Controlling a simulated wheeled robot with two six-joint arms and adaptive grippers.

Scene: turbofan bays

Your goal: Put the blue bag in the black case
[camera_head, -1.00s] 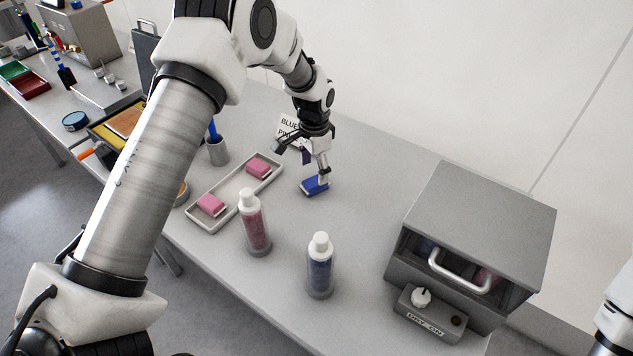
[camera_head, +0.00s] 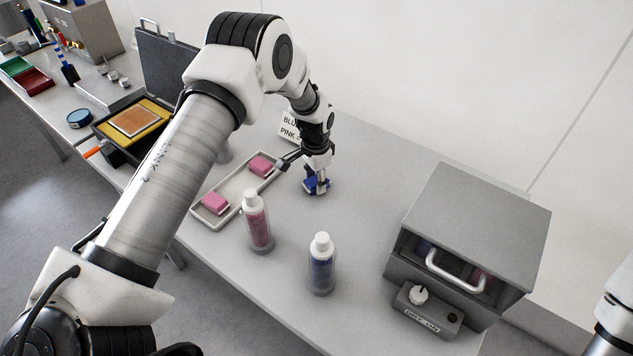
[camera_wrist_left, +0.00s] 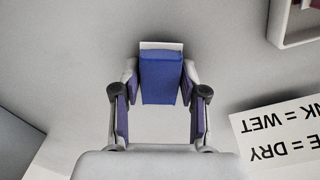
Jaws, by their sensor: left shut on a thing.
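The blue bag (camera_wrist_left: 160,80) is a small blue block-like packet with a pale far edge, held between the fingers in the left wrist view. My left gripper (camera_head: 317,184) is shut on it, at or just above the grey table to the right of the white tray; I cannot tell whether the bag touches the table. In the head view the fingers partly cover the bag. The black case (camera_head: 97,131) stands open at the left, lid raised, with yellow lining and an orange-brown square inside. My right gripper is not in view.
The white tray (camera_head: 229,203) holds two pink packets. A pink bottle (camera_head: 258,224) and a blue bottle (camera_head: 321,266) stand in front. A grey dryer box (camera_head: 477,220) is at right. A printed sign (camera_head: 289,127) stands behind the gripper. My left arm crosses in front of the case.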

